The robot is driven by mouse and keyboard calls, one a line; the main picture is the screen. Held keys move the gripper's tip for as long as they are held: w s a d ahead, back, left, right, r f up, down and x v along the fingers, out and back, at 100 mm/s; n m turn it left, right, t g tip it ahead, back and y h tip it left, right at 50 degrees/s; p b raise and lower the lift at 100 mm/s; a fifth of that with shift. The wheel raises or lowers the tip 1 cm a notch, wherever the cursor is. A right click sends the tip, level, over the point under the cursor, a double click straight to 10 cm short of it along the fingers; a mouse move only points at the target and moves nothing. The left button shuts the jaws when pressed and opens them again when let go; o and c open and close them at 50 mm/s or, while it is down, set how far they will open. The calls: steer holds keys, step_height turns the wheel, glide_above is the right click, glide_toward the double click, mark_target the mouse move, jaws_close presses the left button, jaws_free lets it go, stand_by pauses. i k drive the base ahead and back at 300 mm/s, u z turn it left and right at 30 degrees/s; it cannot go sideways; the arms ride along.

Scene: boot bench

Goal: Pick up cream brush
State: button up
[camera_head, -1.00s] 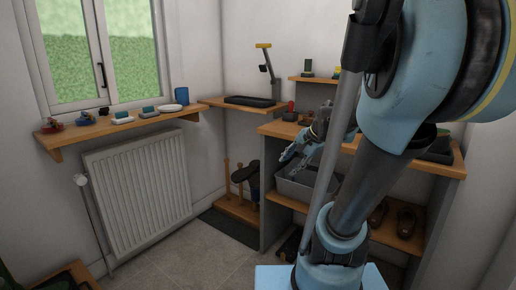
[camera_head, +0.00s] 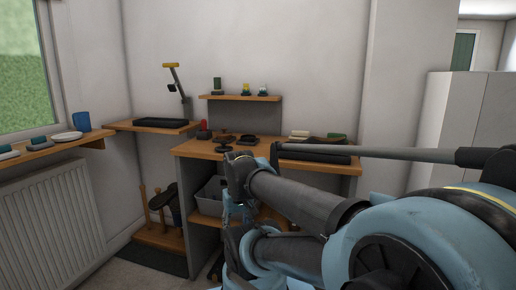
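A small cream-coloured block, which looks like the cream brush (camera_head: 299,134), lies at the back of the wooden bench top (camera_head: 197,148), right of centre. It is small and its bristles cannot be made out. My gripper (camera_head: 238,161) is at the bench's front edge, left of and nearer than the cream block, and apart from it. My own arm partly covers the gripper, and whether its fingers are open or shut cannot be told. Nothing is visibly held.
A green brush-like item (camera_head: 337,136) and a dark flat tray (camera_head: 315,154) are near the cream block. Dark small items (camera_head: 247,140) stand left of it. A grey bin (camera_head: 209,196) sits below. A small shelf (camera_head: 240,97) hangs above.

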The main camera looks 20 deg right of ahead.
mark_target(296, 135)
steer(key=z, duration=1.05)
